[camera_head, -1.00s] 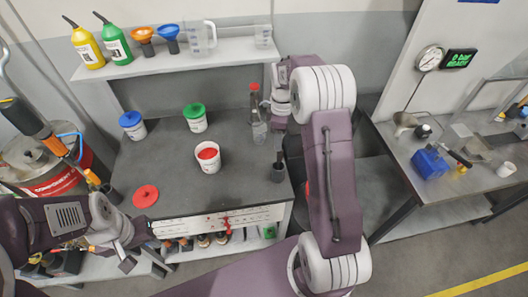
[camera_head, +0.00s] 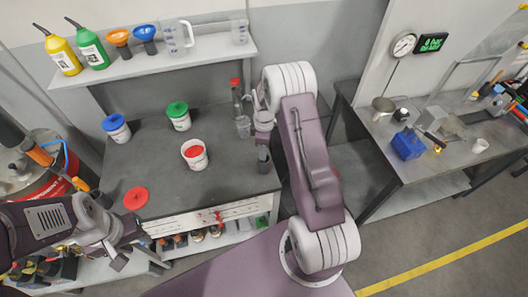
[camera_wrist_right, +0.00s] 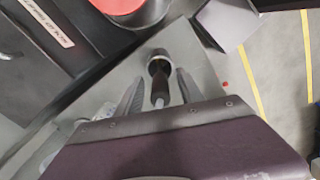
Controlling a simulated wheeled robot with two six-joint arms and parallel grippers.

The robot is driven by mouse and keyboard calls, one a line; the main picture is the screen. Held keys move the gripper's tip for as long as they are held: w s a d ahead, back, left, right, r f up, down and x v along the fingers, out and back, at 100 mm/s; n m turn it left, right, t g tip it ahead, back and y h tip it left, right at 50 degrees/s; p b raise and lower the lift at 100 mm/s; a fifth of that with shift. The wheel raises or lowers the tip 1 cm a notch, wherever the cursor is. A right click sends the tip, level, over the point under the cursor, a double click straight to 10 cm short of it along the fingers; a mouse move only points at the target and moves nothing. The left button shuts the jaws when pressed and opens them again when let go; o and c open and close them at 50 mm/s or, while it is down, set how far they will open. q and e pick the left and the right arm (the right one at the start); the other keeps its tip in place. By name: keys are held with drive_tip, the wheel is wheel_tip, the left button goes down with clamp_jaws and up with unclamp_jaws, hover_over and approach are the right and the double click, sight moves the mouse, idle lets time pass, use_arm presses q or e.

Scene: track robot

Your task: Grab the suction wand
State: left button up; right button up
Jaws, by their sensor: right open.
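In the right wrist view, a slim tool with a dark handle and a pale ring at its far end (camera_wrist_right: 159,88) lies between the two grey fingers of my right gripper (camera_wrist_right: 157,92). It may be the suction wand; I cannot be sure. The fingers stand apart on either side of it.
The grey bench (camera_head: 150,168) carries blue-lidded (camera_head: 116,127), green-lidded (camera_head: 179,116) and red-filled (camera_head: 195,154) tubs, a red lid (camera_head: 136,198), a clear bottle (camera_head: 237,99) and a dark cup (camera_head: 263,159). A drum (camera_head: 35,175) stands left. A second bench (camera_head: 390,165) stands right.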

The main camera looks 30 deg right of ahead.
clamp_jaws()
drive_tip(key=shift+r, duration=0.1)
